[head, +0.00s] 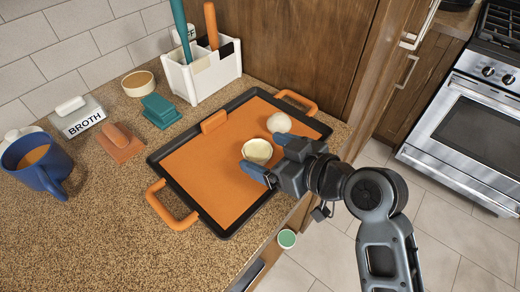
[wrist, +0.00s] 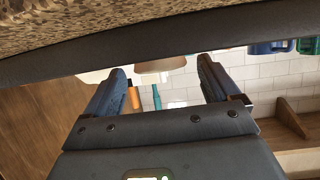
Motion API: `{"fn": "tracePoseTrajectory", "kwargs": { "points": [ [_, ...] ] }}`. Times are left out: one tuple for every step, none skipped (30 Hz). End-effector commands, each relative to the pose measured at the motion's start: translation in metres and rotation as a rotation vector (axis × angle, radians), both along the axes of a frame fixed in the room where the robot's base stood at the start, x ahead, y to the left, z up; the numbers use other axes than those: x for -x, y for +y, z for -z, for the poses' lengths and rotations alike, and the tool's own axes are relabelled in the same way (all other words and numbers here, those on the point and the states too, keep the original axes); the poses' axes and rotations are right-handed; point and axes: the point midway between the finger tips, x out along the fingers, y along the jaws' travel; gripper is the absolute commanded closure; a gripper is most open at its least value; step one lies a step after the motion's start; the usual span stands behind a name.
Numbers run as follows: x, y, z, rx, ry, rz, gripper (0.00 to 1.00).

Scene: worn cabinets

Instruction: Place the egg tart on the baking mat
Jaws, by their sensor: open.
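The egg tart (head: 257,151), a pale cream round cup, sits on the orange baking mat (head: 205,170), which lies in a dark tray. My gripper (head: 267,158) reaches in from the right, low over the tray. Its fingers are open, with the tart just ahead of the fingertips.
The tray has orange handles (head: 172,207) and a raised dark rim. A white utensil holder (head: 203,72), a blue mug (head: 38,163) and small dishes stand on the counter. The mat's left part is clear.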

Motion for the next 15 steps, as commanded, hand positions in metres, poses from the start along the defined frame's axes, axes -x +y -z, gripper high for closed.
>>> {"fn": "tracePoseTrajectory", "kwargs": {
  "points": [
    [0.007,-0.009,-0.003,-0.001,-0.002,0.004,0.11],
    [0.011,-0.013,-0.005,-0.001,-0.002,0.004,0.11],
    [0.016,-0.019,-0.008,0.000,-0.002,0.003,0.11],
    [0.020,-0.024,-0.011,-0.001,-0.004,0.003,0.11],
    [0.024,-0.027,-0.013,0.000,-0.001,0.002,0.11],
    [0.029,-0.034,-0.016,-0.001,-0.002,0.003,0.11],
    [0.032,-0.037,-0.019,0.001,-0.002,0.002,0.11],
    [0.035,-0.041,-0.021,0.000,-0.003,0.002,0.11],
    [0.040,-0.046,-0.024,0.000,-0.002,0.001,0.11],
    [0.042,-0.049,-0.025,0.000,-0.002,0.003,0.11],
    [0.045,-0.052,-0.027,0.000,-0.001,0.002,0.11],
    [0.047,-0.055,-0.029,0.000,-0.002,0.001,0.11],
    [0.049,-0.058,-0.030,0.000,-0.002,0.003,0.11],
    [0.051,-0.059,-0.031,0.001,-0.001,0.002,0.11],
    [0.053,-0.061,-0.033,0.000,-0.002,0.001,0.11]
  ]
}}
